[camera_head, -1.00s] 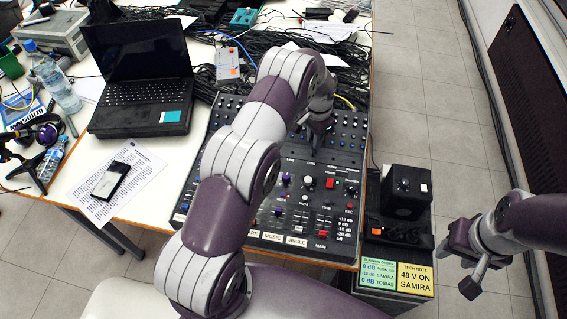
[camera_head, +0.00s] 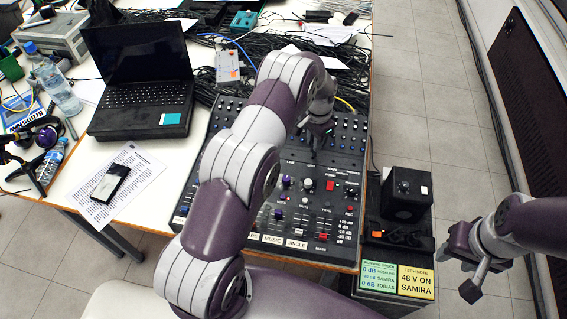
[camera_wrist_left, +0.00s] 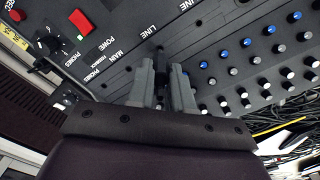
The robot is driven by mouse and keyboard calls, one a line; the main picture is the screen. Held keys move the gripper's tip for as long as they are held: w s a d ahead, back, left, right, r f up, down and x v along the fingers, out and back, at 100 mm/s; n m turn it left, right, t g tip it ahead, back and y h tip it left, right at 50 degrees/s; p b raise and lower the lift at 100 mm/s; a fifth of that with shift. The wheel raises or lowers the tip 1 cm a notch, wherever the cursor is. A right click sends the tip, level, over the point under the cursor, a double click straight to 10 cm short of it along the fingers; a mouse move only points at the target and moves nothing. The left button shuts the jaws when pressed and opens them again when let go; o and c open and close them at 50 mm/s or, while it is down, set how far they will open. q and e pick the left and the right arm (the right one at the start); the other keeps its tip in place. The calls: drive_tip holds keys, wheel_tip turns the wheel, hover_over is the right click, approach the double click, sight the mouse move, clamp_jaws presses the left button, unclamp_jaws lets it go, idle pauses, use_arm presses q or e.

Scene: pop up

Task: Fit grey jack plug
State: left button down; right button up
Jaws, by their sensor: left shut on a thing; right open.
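My left gripper (camera_head: 316,133) is over the upper right part of the dark mixing console (camera_head: 338,218). In the left wrist view its two grey fingers (camera_wrist_left: 162,88) are close together, pointing at the panel near the LINE lettering. They are shut on a small dark piece, taken as the grey jack plug (camera_wrist_left: 160,60); it is mostly hidden between the fingers, and I cannot tell whether its tip is in a socket. My right gripper (camera_head: 474,279) is open and empty, off to the right above the floor.
Rows of knobs (camera_wrist_left: 247,70) and a red button (camera_wrist_left: 80,21) stand up from the panel near the left gripper. A black box (camera_head: 405,194) stands right of the console. A laptop (camera_head: 140,75) and tangled cables lie left and behind. Floor on the right is clear.

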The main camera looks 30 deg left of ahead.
use_arm(q)
drive_tip(key=shift+f, duration=0.1)
drive_tip(key=shift+f+b, duration=1.45)
drive_tip(key=shift+f, duration=0.35)
drive_tip(key=c, duration=0.9)
unclamp_jaws()
drive_tip(key=shift+c, duration=0.2)
